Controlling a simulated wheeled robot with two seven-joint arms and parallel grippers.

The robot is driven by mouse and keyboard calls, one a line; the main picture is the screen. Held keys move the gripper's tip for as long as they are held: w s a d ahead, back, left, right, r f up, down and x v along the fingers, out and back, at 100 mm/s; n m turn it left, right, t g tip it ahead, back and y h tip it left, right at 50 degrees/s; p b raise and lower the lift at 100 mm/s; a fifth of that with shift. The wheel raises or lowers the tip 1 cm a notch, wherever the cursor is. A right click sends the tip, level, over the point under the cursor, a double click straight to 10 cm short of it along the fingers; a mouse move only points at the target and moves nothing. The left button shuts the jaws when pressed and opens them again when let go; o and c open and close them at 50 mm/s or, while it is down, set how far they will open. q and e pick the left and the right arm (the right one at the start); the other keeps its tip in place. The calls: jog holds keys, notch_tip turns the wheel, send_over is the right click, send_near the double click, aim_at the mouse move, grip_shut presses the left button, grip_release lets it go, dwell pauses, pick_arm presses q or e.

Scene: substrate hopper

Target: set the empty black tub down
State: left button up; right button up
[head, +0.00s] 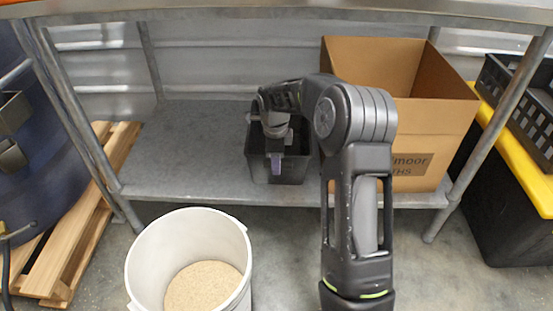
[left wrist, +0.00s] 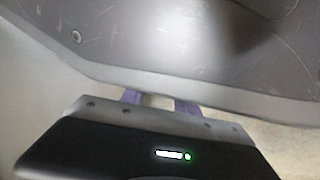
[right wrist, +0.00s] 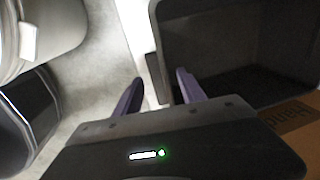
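The empty black tub (head: 292,170) sits on the grey lower shelf, left of the cardboard box. It also shows at the upper right of the right wrist view (right wrist: 230,45). My right arm reaches over it, and my right gripper (head: 275,168) is at its near side. In the right wrist view the two purple fingers (right wrist: 160,80) stand apart, with the tub's edge between them and a gap visible. My left gripper is outside the head view; in the left wrist view its fingers (left wrist: 159,102) are apart with nothing seen between them, their tips partly hidden.
The grey shelf (head: 190,140) is clear left of the tub. The cardboard box (head: 415,150) stands close on its right. A white bucket (head: 190,225) with tan grain stands on the floor in front. A scratched grey surface (left wrist: 200,45) is close to my left gripper.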

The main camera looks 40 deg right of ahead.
jog(key=shift+r, duration=0.1)
notch_tip(320, 180, up, 12)
jog(key=s+a+p, duration=0.1)
jog(key=p, duration=0.4)
jog(key=shift+s+a, duration=0.15)
jog(key=shift+a, duration=0.05)
dwell(0.4)
